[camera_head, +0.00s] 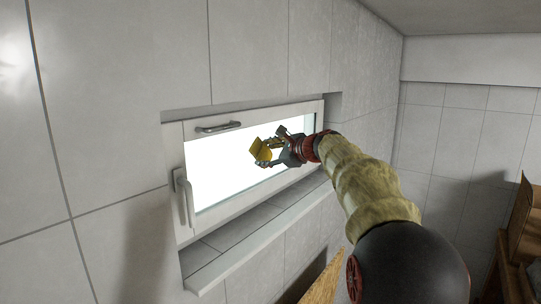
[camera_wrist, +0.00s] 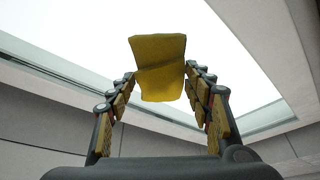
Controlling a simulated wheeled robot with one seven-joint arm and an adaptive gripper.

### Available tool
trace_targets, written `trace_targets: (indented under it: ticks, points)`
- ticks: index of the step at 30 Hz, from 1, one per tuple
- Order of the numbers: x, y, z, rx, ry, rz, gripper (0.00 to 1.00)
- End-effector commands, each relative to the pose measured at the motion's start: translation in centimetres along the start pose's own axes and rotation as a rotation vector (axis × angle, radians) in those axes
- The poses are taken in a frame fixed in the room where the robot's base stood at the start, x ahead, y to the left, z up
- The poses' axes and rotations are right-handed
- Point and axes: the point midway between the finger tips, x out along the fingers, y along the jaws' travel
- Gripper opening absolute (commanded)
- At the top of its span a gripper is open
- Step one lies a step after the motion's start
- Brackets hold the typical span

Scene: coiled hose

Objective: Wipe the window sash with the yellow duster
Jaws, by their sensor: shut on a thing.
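The yellow duster (camera_head: 260,149) is held at the tip of my gripper (camera_head: 267,158), in front of the bright window pane. In the wrist view the duster (camera_wrist: 160,68) sits between the two fingers of my gripper (camera_wrist: 160,88), which are shut on it. The window sash (camera_head: 171,150) is a white frame around the pane, set in a tiled wall recess. The sash also shows in the wrist view (camera_wrist: 75,75) behind the fingers. I cannot tell whether the duster touches the window.
A metal handle (camera_head: 218,127) sits on the sash's top rail, and a white lever handle (camera_head: 184,196) is on its left side. A sill (camera_head: 250,232) juts out below the window. Brown boxes (camera_head: 520,235) stand at the lower right.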

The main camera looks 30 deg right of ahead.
Motion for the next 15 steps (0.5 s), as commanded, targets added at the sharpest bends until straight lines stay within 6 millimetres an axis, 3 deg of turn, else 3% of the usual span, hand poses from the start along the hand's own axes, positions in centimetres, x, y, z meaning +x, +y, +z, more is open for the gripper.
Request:
trace_targets:
  ticks: [15]
  points:
    - [-0.9, 2.7, 2.1, -0.001, -0.002, 0.003, 0.3]
